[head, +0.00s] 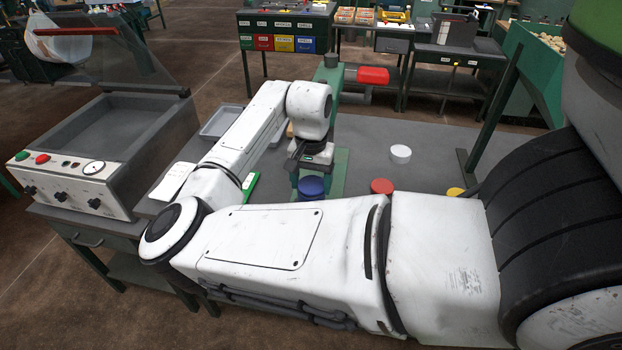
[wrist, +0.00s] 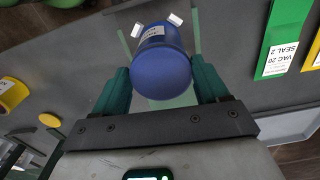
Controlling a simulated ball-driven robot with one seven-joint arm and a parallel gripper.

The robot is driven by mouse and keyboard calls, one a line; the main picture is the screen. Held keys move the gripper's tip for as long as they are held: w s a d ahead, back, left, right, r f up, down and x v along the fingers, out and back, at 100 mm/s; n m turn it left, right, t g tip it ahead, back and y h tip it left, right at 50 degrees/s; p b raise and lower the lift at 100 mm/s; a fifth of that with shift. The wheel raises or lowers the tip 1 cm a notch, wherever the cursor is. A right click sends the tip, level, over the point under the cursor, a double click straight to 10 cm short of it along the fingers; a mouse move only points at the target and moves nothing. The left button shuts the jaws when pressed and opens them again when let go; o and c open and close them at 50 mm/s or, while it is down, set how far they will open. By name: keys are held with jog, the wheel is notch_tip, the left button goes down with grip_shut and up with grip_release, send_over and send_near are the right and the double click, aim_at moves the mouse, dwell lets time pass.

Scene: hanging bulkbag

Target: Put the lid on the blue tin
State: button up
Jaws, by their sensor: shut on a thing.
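In the wrist view, a blue lid (wrist: 163,78) lies between the two green fingers of my gripper (wrist: 160,72), which are shut on its sides. The labelled blue tin (wrist: 152,33) shows just beyond it, in line with it; whether the two touch or are seated cannot be told. In the head view, my gripper (head: 310,160) points down over the green stand, and the blue piece (head: 311,187) shows below it, partly hidden by my arm.
A red piece (head: 381,186), a yellow piece (head: 455,192) and a white round piece (head: 400,153) stand to the right. A red-handled green press (head: 373,76) rises behind my gripper. A machine with a raised clear lid (head: 95,150) stands left. Grey bench is clear around the white piece.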

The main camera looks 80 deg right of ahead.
aim_at(311, 186)
jog(key=shift+f, duration=0.45)
dwell(0.7)
jog(key=o, duration=0.8)
jog(key=shift+c, duration=0.2)
jog(key=shift+o, duration=0.2)
jog(key=shift+r+p, duration=0.2)
jog(key=shift+p, duration=0.15)
jog(key=shift+o, duration=1.2)
jog(key=shift+r, duration=0.25)
jog(key=shift+r+p, duration=2.2)
jog(key=shift+r, duration=0.05)
jog(key=shift+r+p, duration=0.3)
jog(key=shift+r, duration=0.75)
